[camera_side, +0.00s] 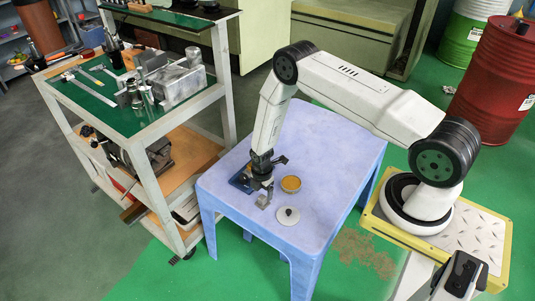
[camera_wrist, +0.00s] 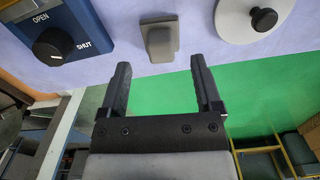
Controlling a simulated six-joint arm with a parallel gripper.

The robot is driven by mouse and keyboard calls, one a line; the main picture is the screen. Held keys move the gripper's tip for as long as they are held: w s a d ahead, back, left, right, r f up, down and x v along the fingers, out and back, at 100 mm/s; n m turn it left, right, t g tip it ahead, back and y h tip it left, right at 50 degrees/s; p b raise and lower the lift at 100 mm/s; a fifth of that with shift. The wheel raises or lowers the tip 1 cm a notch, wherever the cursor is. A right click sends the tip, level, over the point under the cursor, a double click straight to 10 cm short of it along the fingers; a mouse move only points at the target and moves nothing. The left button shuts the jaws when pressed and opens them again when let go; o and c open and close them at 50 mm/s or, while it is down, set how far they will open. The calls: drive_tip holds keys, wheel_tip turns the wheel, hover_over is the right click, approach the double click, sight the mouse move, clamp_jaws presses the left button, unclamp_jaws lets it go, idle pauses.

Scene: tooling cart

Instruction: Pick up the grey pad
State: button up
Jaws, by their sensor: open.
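The grey pad appears to be the small grey block with a raised middle (camera_wrist: 160,38) at the top centre of the wrist view, on the pale blue table. My gripper (camera_wrist: 160,64) is open and empty. Its two dark fingers point toward the grey block, which lies beyond the fingertips, roughly in line with the gap between them. In the side view my gripper (camera_side: 268,175) hangs low over the table's near left part. There the gripper crowds the grey block, and I cannot clearly separate the two.
A blue box with a black OPEN/SHUT knob (camera_wrist: 54,46) is left of the block. A round pale lid with a black knob (camera_wrist: 250,18) is right of it. A small orange-topped bowl (camera_side: 291,184) stands nearby. The blue table (camera_side: 325,160) is clear farther back. A tool cart (camera_side: 150,125) stands left.

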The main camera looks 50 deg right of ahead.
sight(262, 197)
drive_tip(key=shift+a+f, duration=0.1)
drive_tip(key=shift+f, duration=1.95)
clamp_jaws()
